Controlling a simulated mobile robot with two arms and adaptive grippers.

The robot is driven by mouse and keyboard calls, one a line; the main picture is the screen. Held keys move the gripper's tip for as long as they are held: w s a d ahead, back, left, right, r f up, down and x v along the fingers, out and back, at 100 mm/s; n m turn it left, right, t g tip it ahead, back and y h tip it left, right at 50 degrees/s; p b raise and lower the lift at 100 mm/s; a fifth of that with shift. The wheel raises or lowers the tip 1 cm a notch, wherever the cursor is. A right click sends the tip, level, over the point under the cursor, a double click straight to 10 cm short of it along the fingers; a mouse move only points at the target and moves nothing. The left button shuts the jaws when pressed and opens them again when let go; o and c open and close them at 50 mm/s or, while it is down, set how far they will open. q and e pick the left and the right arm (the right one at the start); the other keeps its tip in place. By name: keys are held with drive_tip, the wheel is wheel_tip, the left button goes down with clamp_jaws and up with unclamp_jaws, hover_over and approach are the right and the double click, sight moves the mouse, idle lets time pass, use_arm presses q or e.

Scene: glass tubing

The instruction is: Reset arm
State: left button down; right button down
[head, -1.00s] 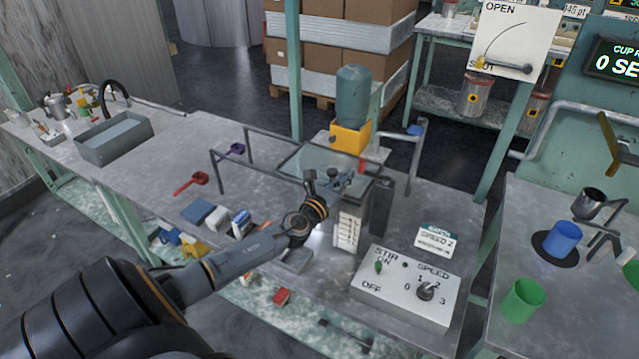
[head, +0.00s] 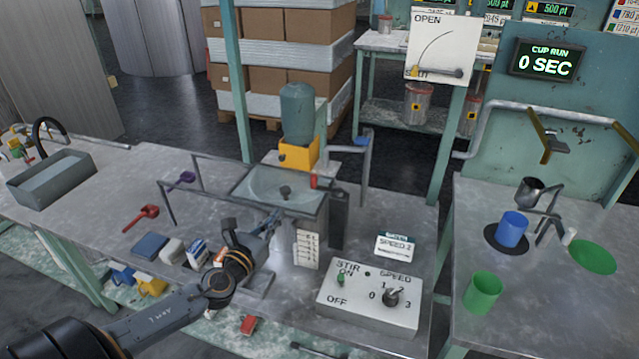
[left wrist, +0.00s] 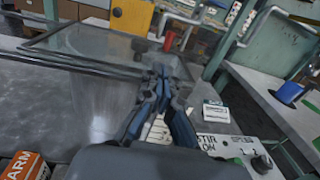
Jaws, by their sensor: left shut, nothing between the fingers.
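My left gripper (head: 272,222) is shut and empty in the head view, its arm coming in from the lower left. It is over the front of the metal bench (head: 110,212), just in front of the glass-topped tank (head: 284,192). In the left wrist view its shut fingers (left wrist: 160,75) point towards the tank's rim and a red piece (left wrist: 169,41). I cannot tell whether the fingers touch the tank. My right gripper does not show.
A control box (head: 368,298) with stir and speed switches stands right of the gripper. A red scoop (head: 141,217), a blue block (head: 150,246) and a grey basin (head: 52,178) are to the left. A blue cup (head: 512,226) and green cup (head: 482,292) stand on the right bench.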

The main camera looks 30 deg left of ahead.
use_arm(q)
drive_tip(key=s+d+f+n+g+y, duration=0.1)
drive_tip(key=s+d+f+n+g, duration=0.2)
drive_tip(key=s+n, duration=0.35)
drive_tip(key=s+d+f+n+g+y, duration=0.2)
drive_tip(key=s+f+n+g, duration=0.1)
drive_tip(key=n, duration=0.7)
drive_tip(key=s+d+f+n+g+y, duration=0.1)
drive_tip(key=s+d+f+n+g, duration=0.2)
drive_tip(key=s+n, duration=0.35)
drive_tip(key=s+d+f+n+g+h, duration=0.3)
drive_tip(key=s+d+n+g+h, duration=0.25)
drive_tip(key=s+d+n, duration=0.65)
wheel_tip(320, 180, down, 28)
drive_tip(key=d+r+m+g, duration=0.1)
drive_tip(key=d+m, duration=0.1)
drive_tip(key=m, duration=0.1)
drive_tip(key=s+a+f+g, duration=0.1)
drive_tip(key=s+a+f, duration=0.1)
drive_tip(key=s+f, duration=1.3)
drive_tip(key=shift+s+a+f+h, duration=0.15)
drive_tip(key=shift+s+a+h, duration=0.25)
drive_tip(key=shift+s, duration=0.35)
